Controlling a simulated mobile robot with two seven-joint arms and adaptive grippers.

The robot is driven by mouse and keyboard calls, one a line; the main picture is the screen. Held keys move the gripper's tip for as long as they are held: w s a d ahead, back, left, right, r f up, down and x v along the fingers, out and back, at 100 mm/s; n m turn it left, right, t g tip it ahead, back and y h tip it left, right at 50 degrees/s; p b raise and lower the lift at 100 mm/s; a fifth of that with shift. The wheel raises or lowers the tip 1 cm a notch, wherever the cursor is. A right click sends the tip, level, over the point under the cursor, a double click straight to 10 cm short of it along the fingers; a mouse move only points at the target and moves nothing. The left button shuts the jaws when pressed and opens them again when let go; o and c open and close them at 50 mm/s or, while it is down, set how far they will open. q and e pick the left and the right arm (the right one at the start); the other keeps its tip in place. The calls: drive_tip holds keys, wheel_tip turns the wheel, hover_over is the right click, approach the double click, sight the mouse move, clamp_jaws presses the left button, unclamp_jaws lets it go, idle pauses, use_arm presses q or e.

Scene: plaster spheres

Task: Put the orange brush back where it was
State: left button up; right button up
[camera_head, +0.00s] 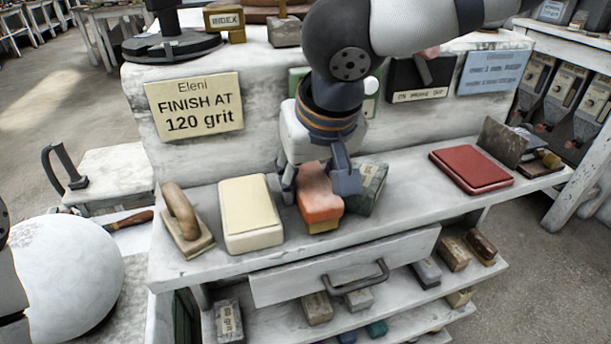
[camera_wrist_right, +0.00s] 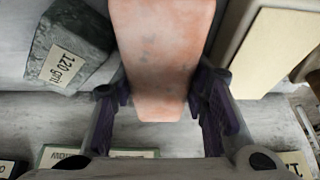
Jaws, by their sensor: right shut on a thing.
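The orange brush (camera_head: 320,197) has a worn orange top and a yellowish lower part. My right gripper (camera_head: 318,182) reaches down from above and is shut on it, one finger on each side. In the right wrist view the brush (camera_wrist_right: 160,60) fills the space between the two dark finger pads (camera_wrist_right: 163,105). The brush is at the front of the shelf (camera_head: 400,200), between a cream box and a grey block; I cannot tell whether its underside touches the shelf. My left gripper does not show clearly.
Close on the left is the cream box (camera_head: 249,212), then a wooden float (camera_head: 184,222). Close on the right is the grey "120 grit" block (camera_wrist_right: 68,47). A red book-like case (camera_head: 470,168) lies farther right. A white sphere (camera_head: 75,280) stands at lower left.

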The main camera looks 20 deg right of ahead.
drive_tip(key=shift+f, duration=0.3)
drive_tip(key=o, duration=1)
drive_tip(key=shift+f, duration=0.15)
drive_tip(key=shift+c, duration=0.2)
drive_tip(key=v, duration=1.2)
